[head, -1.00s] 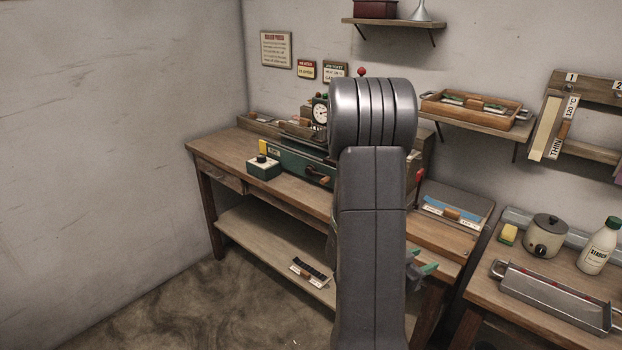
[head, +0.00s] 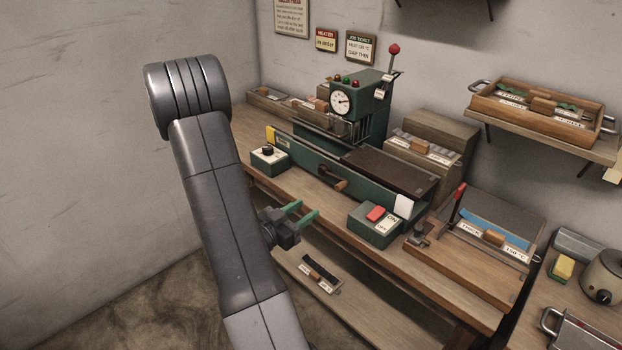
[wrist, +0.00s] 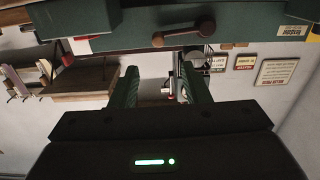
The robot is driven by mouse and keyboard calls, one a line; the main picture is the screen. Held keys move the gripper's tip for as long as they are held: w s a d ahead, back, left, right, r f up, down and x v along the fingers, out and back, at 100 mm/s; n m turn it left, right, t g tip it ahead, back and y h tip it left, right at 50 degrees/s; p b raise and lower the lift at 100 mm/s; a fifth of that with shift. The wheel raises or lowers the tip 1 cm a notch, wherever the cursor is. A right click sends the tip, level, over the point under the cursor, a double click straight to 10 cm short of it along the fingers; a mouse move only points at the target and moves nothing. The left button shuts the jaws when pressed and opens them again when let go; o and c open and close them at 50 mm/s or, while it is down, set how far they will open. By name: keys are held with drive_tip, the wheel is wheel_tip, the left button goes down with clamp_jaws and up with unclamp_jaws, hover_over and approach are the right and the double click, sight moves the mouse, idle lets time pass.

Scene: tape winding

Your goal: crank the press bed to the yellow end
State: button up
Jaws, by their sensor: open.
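The green press (head: 372,108) with a round gauge stands on the wooden bench. Its long green rail has a yellow block (head: 271,136) at the left end and a white block (head: 403,205) at the right end. The dark flat bed (head: 390,170) lies toward the white end. A crank with a brown wooden handle (head: 333,182) is on the rail's front face. My gripper (head: 304,213) is open and empty, in front of the bench and below-left of the crank. The crank (wrist: 185,35) also shows in the wrist view, beyond the open fingers and apart from them.
A hinged board with a red-tipped lever (head: 458,200) is at right. A lower shelf (head: 345,305) runs beneath.

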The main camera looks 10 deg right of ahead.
sight(337, 189)
drive_tip(key=p+x, duration=0.1)
drive_tip(key=x, duration=1.2)
drive_tip(key=shift+w+d+p, duration=0.1)
drive_tip(key=shift+d+p, duration=0.2)
drive_tip(key=shift+p, duration=0.05)
drive_tip(key=shift+c, duration=0.4)
clamp_jaws()
